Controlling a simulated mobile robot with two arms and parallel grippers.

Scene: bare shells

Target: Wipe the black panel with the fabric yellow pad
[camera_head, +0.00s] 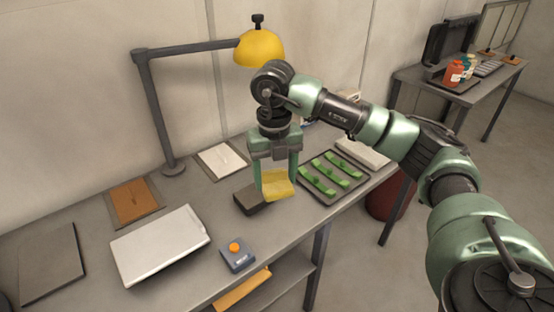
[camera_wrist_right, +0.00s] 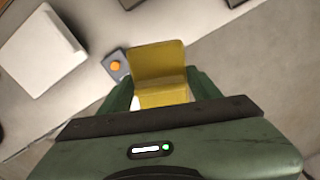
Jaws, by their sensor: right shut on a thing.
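The yellow fabric pad (camera_head: 277,186) is held between the fingers of my right gripper (camera_head: 276,178), which points down above the right part of the table. The pad also shows in the right wrist view (camera_wrist_right: 158,66), bent, with one part standing out beyond the fingers. A small dark block (camera_head: 249,203) is just below and left of the pad; I cannot tell whether they touch. A flat dark panel (camera_head: 50,262), which looks like the black panel, lies at the table's far left, well away from the gripper. My left gripper is not in view.
A silver slab (camera_head: 160,245) and a blue box with an orange button (camera_head: 238,255) lie between the panel and the gripper. A yellow lamp (camera_head: 260,48) overhangs the table. A tray with green pieces (camera_head: 332,176) is to the right.

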